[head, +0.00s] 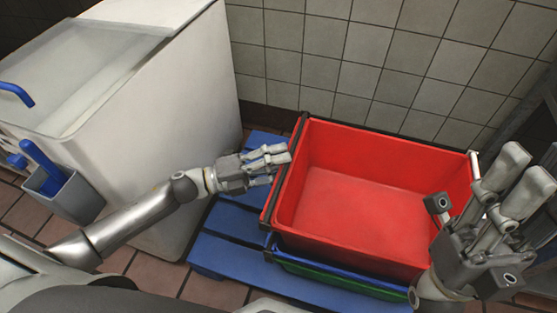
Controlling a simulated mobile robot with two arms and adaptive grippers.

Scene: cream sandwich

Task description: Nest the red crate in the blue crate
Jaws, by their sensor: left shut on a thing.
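A strip of the blue crate (330,272) shows below the red crate's front wall; the rest is hidden. I cannot tell how far the red crate sits inside it.
A green crate edge (335,283) shows just under the blue one. The stack is over a blue slatted pallet (222,262) by a tiled wall (345,62). A white chest (185,110) with a glass lid stands left, with a grey bin (70,195) on its side.

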